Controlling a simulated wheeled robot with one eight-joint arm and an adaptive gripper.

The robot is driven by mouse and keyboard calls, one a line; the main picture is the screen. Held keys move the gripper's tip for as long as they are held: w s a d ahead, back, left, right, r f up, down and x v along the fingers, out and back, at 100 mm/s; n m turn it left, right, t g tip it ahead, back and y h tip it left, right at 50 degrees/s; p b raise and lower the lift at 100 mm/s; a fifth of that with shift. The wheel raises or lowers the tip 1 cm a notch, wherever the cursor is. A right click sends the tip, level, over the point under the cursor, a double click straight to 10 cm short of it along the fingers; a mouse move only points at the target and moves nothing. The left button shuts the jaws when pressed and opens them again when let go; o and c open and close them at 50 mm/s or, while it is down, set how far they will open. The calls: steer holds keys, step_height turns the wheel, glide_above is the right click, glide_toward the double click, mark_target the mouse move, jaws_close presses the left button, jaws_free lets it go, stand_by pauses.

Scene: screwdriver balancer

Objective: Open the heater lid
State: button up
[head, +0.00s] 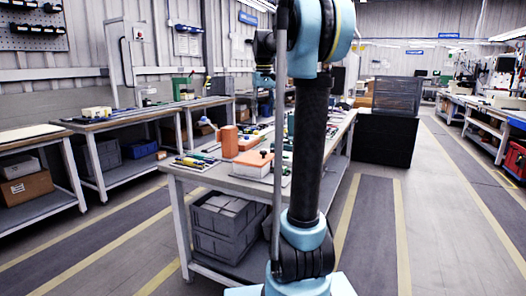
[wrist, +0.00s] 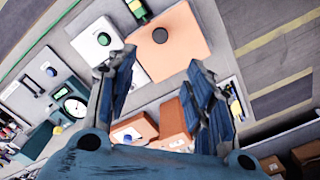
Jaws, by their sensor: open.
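The heater lid (wrist: 178,58) is a flat orange panel with a round dark knob (wrist: 160,35), seen at the top middle of the wrist view. It looks closed on its box. In the head view the orange lid (head: 250,158) sits on a pale box on the workbench, with a small dark knob on top. My gripper (wrist: 160,75) is open and empty, its two blue fingers spread on either side of the lid's near edge in the picture. The gap between fingers and lid cannot be judged. My arm partly hides the bench in the head view.
A white unit with a round green knob (wrist: 104,39) lies left of the lid in the wrist view. A dial gauge (wrist: 75,106) is farther left.

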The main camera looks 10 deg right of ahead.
glide_toward(256, 155)
steer(key=s+d+f, duration=0.1)
steer(key=s+f, duration=0.1)
steer(key=f, duration=0.1)
steer(key=s+d+f, duration=0.1)
steer(key=s+f, duration=0.1)
steer(key=shift+s+d+f, duration=0.1)
steer(key=shift+d+f, duration=0.15)
steer(key=shift+d, duration=0.05)
jaws_close()
